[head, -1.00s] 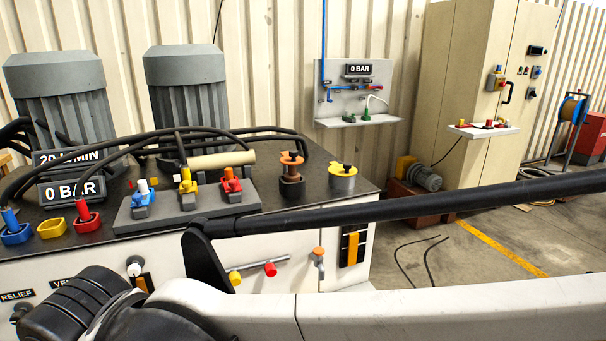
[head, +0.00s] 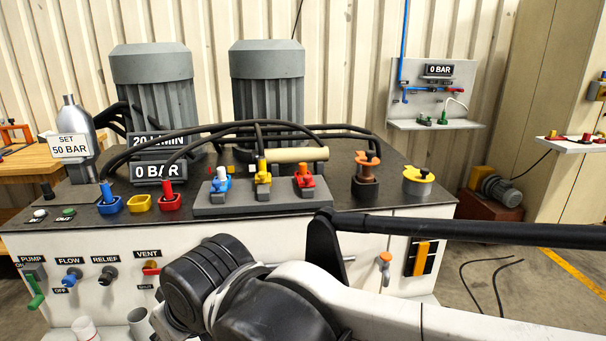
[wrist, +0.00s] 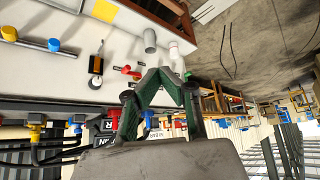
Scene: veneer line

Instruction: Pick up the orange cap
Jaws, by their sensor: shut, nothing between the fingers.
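An orange cap (head: 367,158) sits on a dark round fitting on the black bench top, right of the row of valves in the head view. I cannot make out the orange cap in the wrist view. My gripper is not visible in the head view.
Black hoses (head: 240,126) arch over the bench to the valve block (head: 262,202). Two grey motors stand behind. Blue, yellow and red fittings (head: 140,202) line the bench's left part. Switches and knobs (head: 108,274) cover the front panel. My arm crosses the lower right foreground.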

